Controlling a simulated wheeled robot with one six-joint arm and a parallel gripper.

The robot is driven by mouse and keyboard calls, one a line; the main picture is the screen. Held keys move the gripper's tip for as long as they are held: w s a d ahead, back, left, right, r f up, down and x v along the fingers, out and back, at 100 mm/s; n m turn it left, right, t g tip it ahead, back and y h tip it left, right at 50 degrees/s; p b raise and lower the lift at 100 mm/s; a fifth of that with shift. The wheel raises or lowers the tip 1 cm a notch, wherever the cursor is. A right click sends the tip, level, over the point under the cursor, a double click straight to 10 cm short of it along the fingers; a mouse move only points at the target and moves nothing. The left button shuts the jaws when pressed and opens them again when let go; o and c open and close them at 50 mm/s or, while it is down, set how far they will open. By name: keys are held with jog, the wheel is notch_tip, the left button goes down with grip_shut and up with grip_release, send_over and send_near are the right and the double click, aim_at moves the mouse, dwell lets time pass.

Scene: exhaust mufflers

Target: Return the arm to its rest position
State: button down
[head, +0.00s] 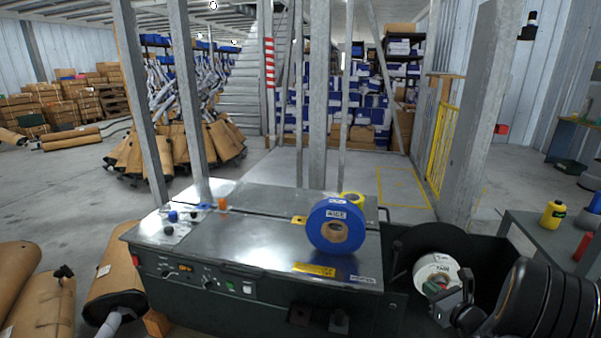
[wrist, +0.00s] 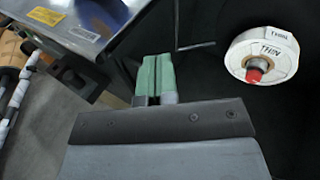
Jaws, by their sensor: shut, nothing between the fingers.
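My gripper (head: 434,289) is at the lower right of the head view, at the end of my dark arm. In the wrist view its green fingers (wrist: 154,78) are together with nothing between them.
A blue tape roll (head: 336,225) stands upright on the machine top, with a yellow roll (head: 352,198) behind it. Steel posts (head: 319,100) rise behind the machine. Wrapped mufflers (head: 115,283) lie at left. A bench (head: 550,240) with bottles stands at right.

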jog(key=s+a+r+n+g+y+p, duration=0.1)
jog(key=s+a+r+n+g+p, duration=0.25)
jog(key=s+a+n+g, duration=0.4)
jog(key=s+a+r+n+g+y+p, duration=0.2)
jog(key=s+a+n+g+p, duration=0.25)
jog(key=a+n, duration=0.5)
jog(key=s+a+r+n+h+p, duration=0.1)
jog(key=r+n+p, duration=0.3)
jog(key=r, duration=0.4)
jog(key=s+a+r+n+h+p, duration=0.2)
jog(key=a+r+n+h+p, duration=0.1)
jog(key=r+n+p, duration=0.2)
jog(key=s+a+r+n+h+p, duration=0.1)
jog(key=r+n+p, duration=0.4)
jog(key=r, duration=0.5)
jog(key=shift+s+a+r+n+h, duration=0.4)
jog(key=shift+s+n+h, duration=0.1)
jog(key=shift+n+h, duration=0.35)
